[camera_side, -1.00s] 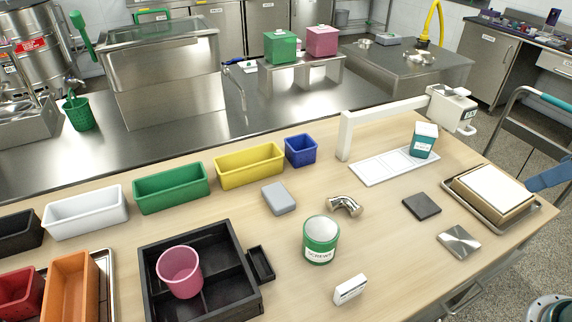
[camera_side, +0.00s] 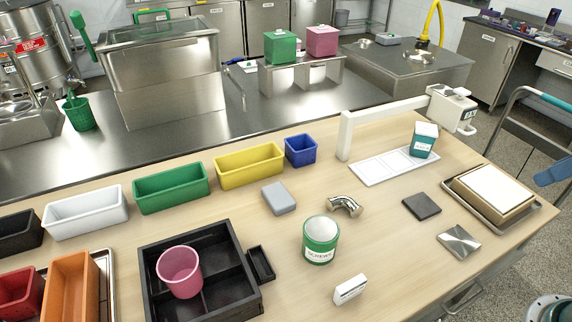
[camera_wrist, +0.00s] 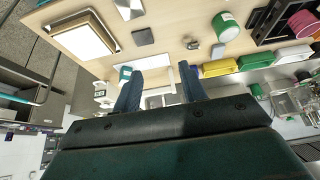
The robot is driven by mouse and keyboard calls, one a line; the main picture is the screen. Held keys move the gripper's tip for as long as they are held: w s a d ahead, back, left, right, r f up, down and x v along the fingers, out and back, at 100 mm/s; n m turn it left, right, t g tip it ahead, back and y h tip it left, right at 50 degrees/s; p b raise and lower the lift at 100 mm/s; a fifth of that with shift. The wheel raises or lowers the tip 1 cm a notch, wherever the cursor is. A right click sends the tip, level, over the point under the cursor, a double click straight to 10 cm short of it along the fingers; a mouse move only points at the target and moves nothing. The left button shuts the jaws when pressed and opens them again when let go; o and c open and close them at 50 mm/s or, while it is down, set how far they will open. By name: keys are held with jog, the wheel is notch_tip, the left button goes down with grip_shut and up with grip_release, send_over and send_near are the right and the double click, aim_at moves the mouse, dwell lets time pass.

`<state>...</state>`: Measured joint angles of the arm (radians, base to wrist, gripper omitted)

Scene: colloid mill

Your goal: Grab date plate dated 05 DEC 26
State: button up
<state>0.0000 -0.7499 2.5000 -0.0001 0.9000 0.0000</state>
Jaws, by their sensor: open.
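A small white block with dark print on its side (camera_side: 350,289) lies at the front of the wooden table in the side view. Its print is too small to read, so I cannot tell whether it is the date plate dated 05 DEC 26. No other date is readable. My gripper (camera_wrist: 160,75) shows two blue fingers spread apart with nothing between them in the wrist view. It is above the right end of the table, away from the white block. In the side view only a blue part of it (camera_side: 553,173) shows at the right edge.
A green screws can (camera_side: 320,243), a metal elbow (camera_side: 346,205), a dark plate (camera_side: 422,207) and a silver plate (camera_side: 459,241) stand near the white block. A black divided tray (camera_side: 228,300) is to its left. A tray with a box (camera_side: 492,196) is at right.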

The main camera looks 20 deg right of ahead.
jog(key=shift+w, duration=0.1)
jog(key=n+g+y, duration=0.5)
jog(key=n+g, duration=0.1)
jog(key=n, duration=1.3)
send_over(352, 282)
jog(key=d, duration=0.5)
notch_tip(352, 282, down, 18)
jog(key=shift+w+a+f, duration=0.1)
jog(key=shift+w+a, duration=0.05)
jog(key=shift+a, duration=0.1)
jog(key=shift+f, duration=0.1)
jog(key=shift+x, duration=4.15)
jog(key=shift+d+f+h, duration=0.1)
jog(key=shift+f+h, duration=0.1)
jog(key=shift+h, duration=0.1)
jog(key=shift+x, duration=2.45)
